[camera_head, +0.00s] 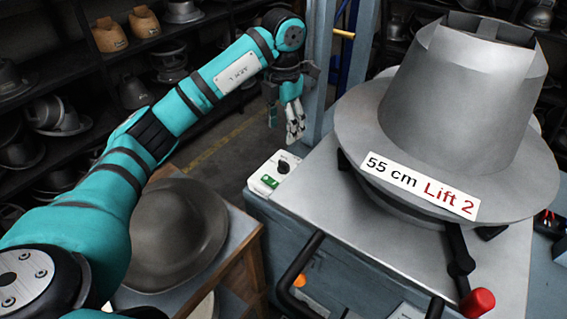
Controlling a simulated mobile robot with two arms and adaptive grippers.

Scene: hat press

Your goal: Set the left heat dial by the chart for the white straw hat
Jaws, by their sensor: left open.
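The left heat dial appears to be the small black knob (283,167) on a white control box (274,174) at the left corner of the press. A green patch shows on the box below the knob; its setting is too small to read. My left gripper (284,131) is open and empty, pointing down above and behind the box, apart from the knob. No chart can be made out, and no white straw hat is clearly in view. My right gripper is out of view.
A metal hat block (450,95) labelled "55 cm Lift 2" stands on the press plate (500,270). A black handle bar (300,262) and a red knob (477,302) are at its front. A brown-grey hat (175,235) sits on a wooden stand at left.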

